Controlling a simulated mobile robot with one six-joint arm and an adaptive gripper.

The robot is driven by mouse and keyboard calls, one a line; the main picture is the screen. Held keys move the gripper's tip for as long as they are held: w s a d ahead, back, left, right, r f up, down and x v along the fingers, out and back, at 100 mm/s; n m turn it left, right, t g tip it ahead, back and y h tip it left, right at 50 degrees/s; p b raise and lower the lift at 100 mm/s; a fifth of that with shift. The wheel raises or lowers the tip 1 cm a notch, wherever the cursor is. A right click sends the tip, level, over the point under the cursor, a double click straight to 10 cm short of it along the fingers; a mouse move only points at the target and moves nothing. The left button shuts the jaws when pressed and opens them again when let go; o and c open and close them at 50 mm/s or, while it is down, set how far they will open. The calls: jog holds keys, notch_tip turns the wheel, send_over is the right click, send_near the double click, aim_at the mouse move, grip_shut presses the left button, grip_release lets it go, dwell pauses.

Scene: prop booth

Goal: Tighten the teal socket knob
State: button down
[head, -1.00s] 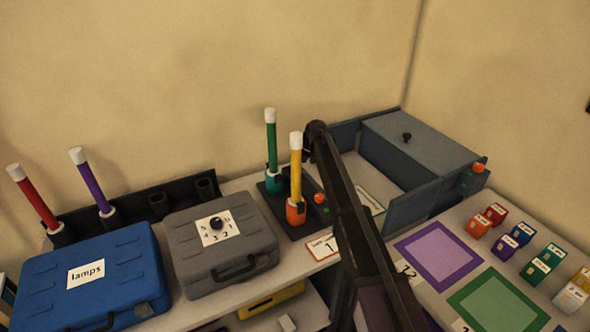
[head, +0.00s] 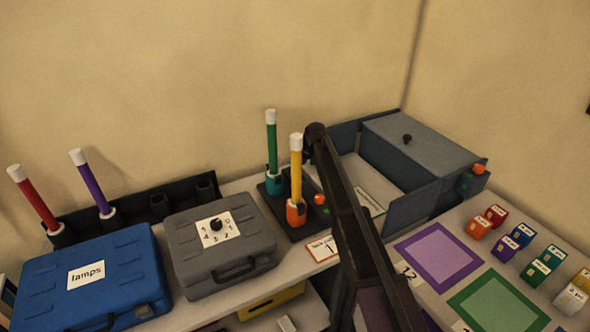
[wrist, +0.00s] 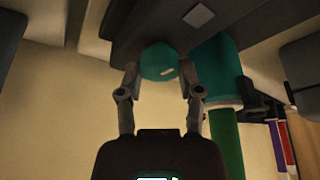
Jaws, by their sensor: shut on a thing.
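The teal socket knob (wrist: 158,60) shows in the wrist view as a round teal piece with a short pale mark on its face. My gripper (wrist: 160,78) has one finger on each side of the knob and is shut on it. The teal socket (wrist: 219,70) is beside the knob, with the green lamp tube in it. In the head view the teal socket (head: 274,183) holds the green tube (head: 271,145) upright on a dark base. I cannot make out the knob or my gripper in the head view.
An orange socket (head: 296,213) with a yellow tube (head: 296,168) stands close by on the same base (head: 267,206). A grey case (head: 190,255) and a blue lamps case (head: 50,280) lie to the left. A grey open box (head: 412,205) is to the right.

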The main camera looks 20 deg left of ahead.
jog(key=m+t, duration=0.1)
jog(key=m, duration=0.2)
jog(key=shift+s+d+m, duration=0.1)
jog(key=shift+m, duration=0.3)
jog(key=shift+m+t+h, duration=0.6)
jog(key=shift+m+t, duration=0.2)
jog(key=shift+m, duration=1.1)
jog(key=shift+c, duration=1.3)
grip_release()
